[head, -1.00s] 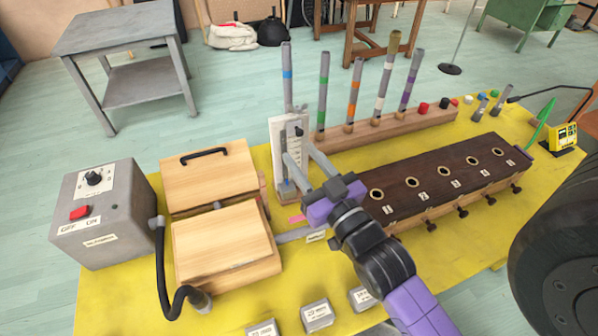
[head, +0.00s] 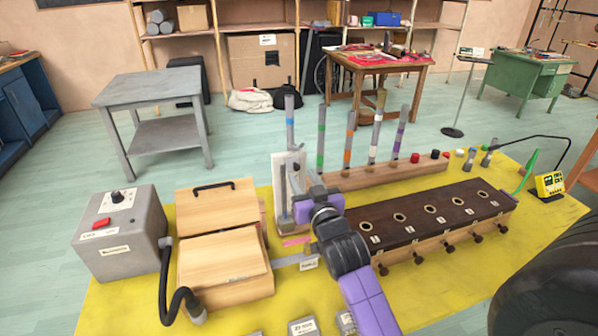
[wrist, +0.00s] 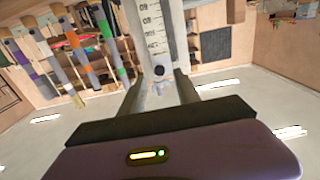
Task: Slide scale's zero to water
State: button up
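The scale (head: 279,172) is a white upright board behind my gripper. In the wrist view the scale (wrist: 154,30) shows dark tick marks and numbers, with a round black knob (wrist: 159,70) at its lower end. My gripper (head: 299,179) is in front of the scale, and its body hides part of it. In the wrist view my fingers (wrist: 159,80) are spread apart, one on each side of the knob, with a visible gap around it. I cannot tell whether the fingertips touch the scale. The zero mark and any water level cannot be made out.
A wooden rack (head: 385,177) with several banded tubes stands behind. A dark block with holes (head: 425,214) lies right. A wooden box (head: 225,265) and a grey switch box (head: 118,235) stand left. A black tyre (head: 550,285) is at the front right.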

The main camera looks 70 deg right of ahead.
aim_at(297, 168)
jog(key=shift+x, duration=1.75)
grip_shut()
